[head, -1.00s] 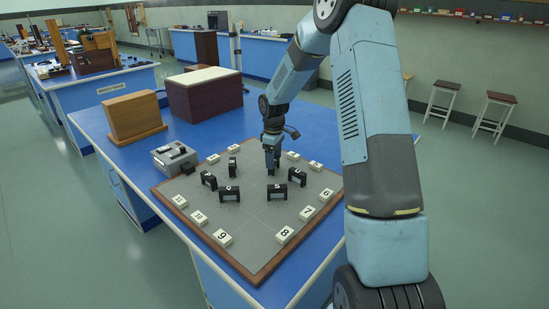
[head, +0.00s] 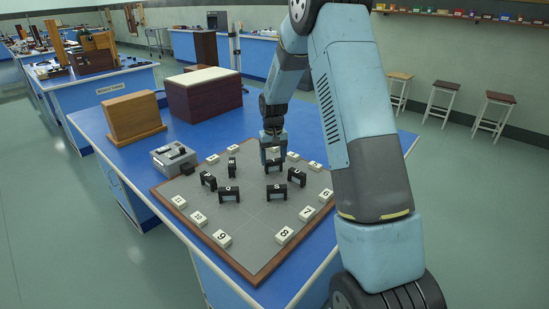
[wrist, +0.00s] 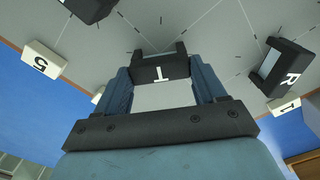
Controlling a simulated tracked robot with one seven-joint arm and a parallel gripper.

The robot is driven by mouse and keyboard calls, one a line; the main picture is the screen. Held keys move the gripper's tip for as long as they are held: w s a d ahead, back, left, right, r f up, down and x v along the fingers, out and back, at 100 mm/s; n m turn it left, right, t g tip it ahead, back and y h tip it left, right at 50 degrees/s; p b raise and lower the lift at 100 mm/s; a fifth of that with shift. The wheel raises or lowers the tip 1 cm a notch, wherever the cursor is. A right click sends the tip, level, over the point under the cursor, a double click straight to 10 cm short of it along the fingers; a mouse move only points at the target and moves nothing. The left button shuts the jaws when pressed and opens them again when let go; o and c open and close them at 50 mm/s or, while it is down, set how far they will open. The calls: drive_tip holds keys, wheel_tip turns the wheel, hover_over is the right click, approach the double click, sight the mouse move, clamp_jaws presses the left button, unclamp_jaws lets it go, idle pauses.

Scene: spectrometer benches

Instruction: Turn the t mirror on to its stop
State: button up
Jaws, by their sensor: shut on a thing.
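The T mirror (wrist: 160,73), a black bracket with a white T on top, sits between the two blue fingers in the wrist view. It also shows in the head view as a small black frame (head: 274,164) at the back of the grey board. My gripper (wrist: 163,82) is shut on it, one finger at each side. In the head view my gripper (head: 272,150) comes down from above at the mirror. The wrist view does not show clearly whether the mirror touches a stop.
Other black mirrors stand nearby: R (wrist: 288,68), S (head: 276,191) and O (head: 229,193). Numbered white blocks, such as 5 (wrist: 42,61) and 8 (head: 284,235), ring the board (head: 255,225). A grey box (head: 174,160) stands left of it. The board's front middle is clear.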

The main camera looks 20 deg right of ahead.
drive_tip(key=shift+w+d+r+m, duration=0.1)
drive_tip(key=shift+w+m, duration=0.05)
drive_tip(key=shift+m, duration=0.95)
drive_tip(key=o, duration=1)
drive_tip(key=shift+o, duration=0.2)
wheel_tip(320, 180, up, 13)
drive_tip(key=shift+r, duration=0.2)
